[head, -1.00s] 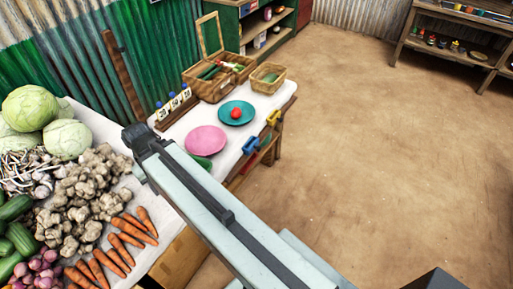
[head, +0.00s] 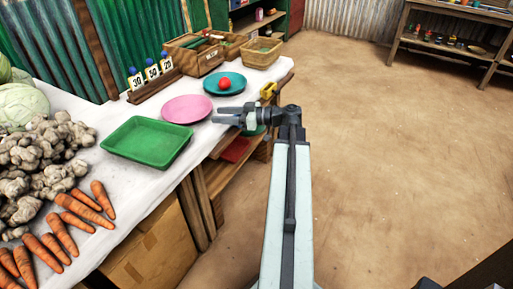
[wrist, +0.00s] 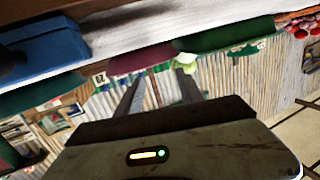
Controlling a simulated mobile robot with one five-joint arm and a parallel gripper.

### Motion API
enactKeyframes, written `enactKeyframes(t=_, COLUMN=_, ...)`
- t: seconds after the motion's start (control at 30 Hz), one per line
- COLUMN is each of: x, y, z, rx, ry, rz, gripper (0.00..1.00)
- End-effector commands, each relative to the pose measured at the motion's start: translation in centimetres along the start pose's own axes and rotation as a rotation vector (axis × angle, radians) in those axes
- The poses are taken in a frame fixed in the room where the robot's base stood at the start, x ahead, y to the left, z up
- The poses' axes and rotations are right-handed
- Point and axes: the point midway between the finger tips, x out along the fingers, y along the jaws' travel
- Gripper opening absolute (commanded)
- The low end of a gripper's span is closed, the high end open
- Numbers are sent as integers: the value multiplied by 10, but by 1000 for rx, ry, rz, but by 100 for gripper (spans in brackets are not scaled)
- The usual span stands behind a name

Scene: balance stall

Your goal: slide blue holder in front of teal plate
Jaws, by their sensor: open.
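The teal plate (head: 236,84) lies on the white-covered table with a red round thing (head: 224,84) on it. In the head view my gripper (head: 222,114) is at the table's front edge, fingers pointing left, in front of the teal plate and right of the pink plate (head: 187,109). It is open and empty. The blue holder is hidden behind my gripper and arm in the head view. In the wrist view, which is turned over, a large blue block (wrist: 42,52), likely the holder, shows at upper left, apart from the fingers (wrist: 160,76).
A yellow holder (head: 268,91) sits at the table edge beyond my gripper. A green tray (head: 148,140), baskets (head: 262,51) and price cards (head: 152,72) stand on the table. Carrots (head: 62,228) and ginger lie at left. The floor (head: 390,170) at right is clear.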

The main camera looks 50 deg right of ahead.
Motion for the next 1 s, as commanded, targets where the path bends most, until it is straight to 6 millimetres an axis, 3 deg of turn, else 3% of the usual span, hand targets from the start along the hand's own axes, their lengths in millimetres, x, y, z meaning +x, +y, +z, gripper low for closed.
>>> enactKeyframes(t=0.03, x=-38, y=23, z=45, rx=-4, ry=36, rz=74, gripper=45)
enactKeyframes(t=0.1, x=-84, y=43, z=63, rx=-13, ry=74, rz=155, gripper=45)
enactKeyframes(t=0.2, x=-132, y=58, z=81, rx=-17, ry=100, rz=237, gripper=45)
enactKeyframes(t=0.3, x=-161, y=65, z=92, rx=-20, ry=110, rz=285, gripper=45)
enactKeyframes(t=0.37, x=-170, y=66, z=93, rx=-21, ry=113, rz=299, gripper=45)
enactKeyframes(t=0.57, x=-167, y=68, z=89, rx=-21, ry=113, rz=303, gripper=45)
enactKeyframes(t=1.0, x=-102, y=89, z=82, rx=-20, ry=112, rz=302, gripper=45)
